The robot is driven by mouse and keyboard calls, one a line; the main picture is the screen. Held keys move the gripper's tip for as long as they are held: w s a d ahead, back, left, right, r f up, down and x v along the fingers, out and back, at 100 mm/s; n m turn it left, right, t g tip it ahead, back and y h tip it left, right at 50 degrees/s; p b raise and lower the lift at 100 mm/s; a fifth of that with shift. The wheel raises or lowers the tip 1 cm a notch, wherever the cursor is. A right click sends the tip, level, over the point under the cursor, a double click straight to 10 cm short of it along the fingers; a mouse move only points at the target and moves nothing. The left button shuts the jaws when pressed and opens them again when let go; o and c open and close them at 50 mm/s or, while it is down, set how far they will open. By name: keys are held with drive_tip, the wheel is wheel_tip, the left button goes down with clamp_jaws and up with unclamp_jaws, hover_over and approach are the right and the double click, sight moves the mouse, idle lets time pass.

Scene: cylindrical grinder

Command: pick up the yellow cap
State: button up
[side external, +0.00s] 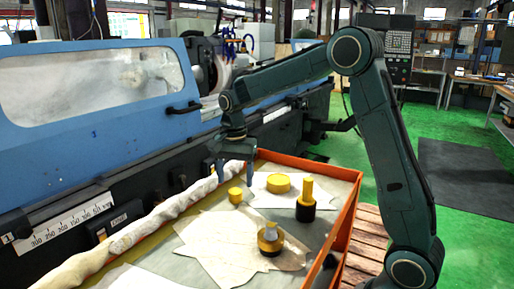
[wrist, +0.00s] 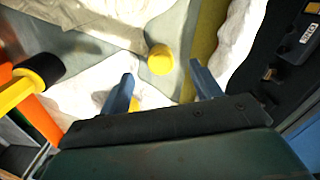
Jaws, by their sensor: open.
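Two plain yellow round pieces lie in the orange-rimmed tray (side external: 311,166), and I cannot tell for sure which is the cap. One is a small short cylinder (side external: 235,195), also in the wrist view (wrist: 160,60). The other is a wider, flat disc (side external: 278,183) on a pale sheet; in the wrist view a yellow sliver (wrist: 135,103), likely this disc, shows beside a finger, the rest hidden. My gripper (side external: 235,178) is open and empty, pointing down above the small cylinder. In the wrist view that cylinder appears between and beyond the fingertips (wrist: 161,70).
A black-and-yellow post (side external: 306,200) stands upright right of the disc; it also shows in the wrist view (wrist: 30,80). A yellow-and-black round part (side external: 269,238) sits nearer the camera. A pale wrapped roll (side external: 150,221) runs along the blue grinder (side external: 110,129).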

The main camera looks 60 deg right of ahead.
sight(235, 191)
drive_tip(key=shift+f, duration=1.95)
drive_tip(key=shift+c, duration=0.3)
drive_tip(key=c, duration=1)
